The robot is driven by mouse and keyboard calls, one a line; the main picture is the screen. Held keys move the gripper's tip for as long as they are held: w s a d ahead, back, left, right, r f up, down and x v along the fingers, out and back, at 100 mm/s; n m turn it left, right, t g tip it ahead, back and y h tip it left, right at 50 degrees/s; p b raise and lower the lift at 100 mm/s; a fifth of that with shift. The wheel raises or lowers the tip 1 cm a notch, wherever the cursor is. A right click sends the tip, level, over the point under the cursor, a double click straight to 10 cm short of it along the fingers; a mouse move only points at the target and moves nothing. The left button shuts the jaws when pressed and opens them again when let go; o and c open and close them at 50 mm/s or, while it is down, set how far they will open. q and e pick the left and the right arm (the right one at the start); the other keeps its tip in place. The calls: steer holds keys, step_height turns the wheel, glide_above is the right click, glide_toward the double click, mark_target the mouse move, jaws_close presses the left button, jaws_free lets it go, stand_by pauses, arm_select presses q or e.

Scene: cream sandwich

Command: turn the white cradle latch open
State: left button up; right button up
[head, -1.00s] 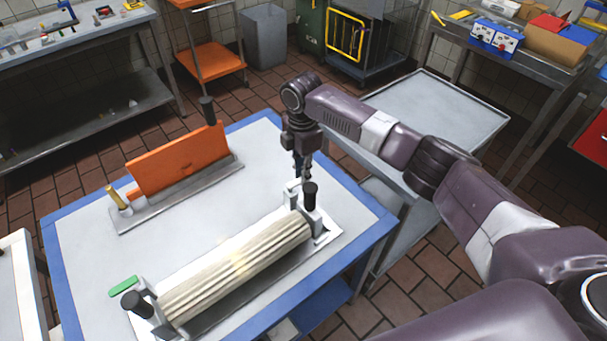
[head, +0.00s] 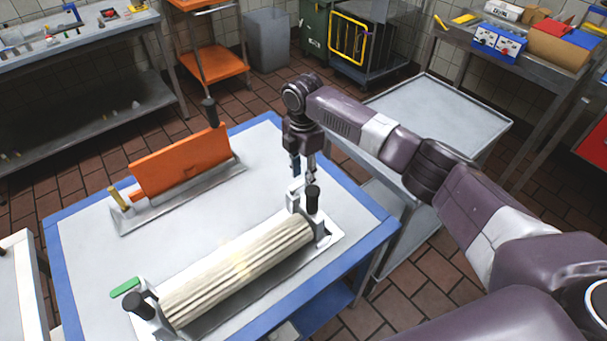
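The white cradle latch (head: 294,190) sits at the far right end of the cradle (head: 333,238), beside a black knob (head: 312,199). The cradle carries a pale ribbed roller (head: 238,267). My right gripper (head: 304,176) points down just above the white latch, with its two fingers apart. I cannot tell whether a fingertip touches the latch. A green latch (head: 125,287) lies at the near left end of the cradle, next to another black knob (head: 138,304). My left gripper is not in view.
The cradle stands on a blue-edged table (head: 100,238). An orange scraper-like plate (head: 180,163) in a second metal holder stands behind it, with a brass-coloured peg at its left. A grey cart (head: 440,110) is right of the table, beneath my arm. The tabletop between the holders is clear.

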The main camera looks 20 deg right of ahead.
mark_target(303, 181)
step_height(303, 181, up, 12)
stand_by(0.7)
steer(key=shift+f, duration=0.1)
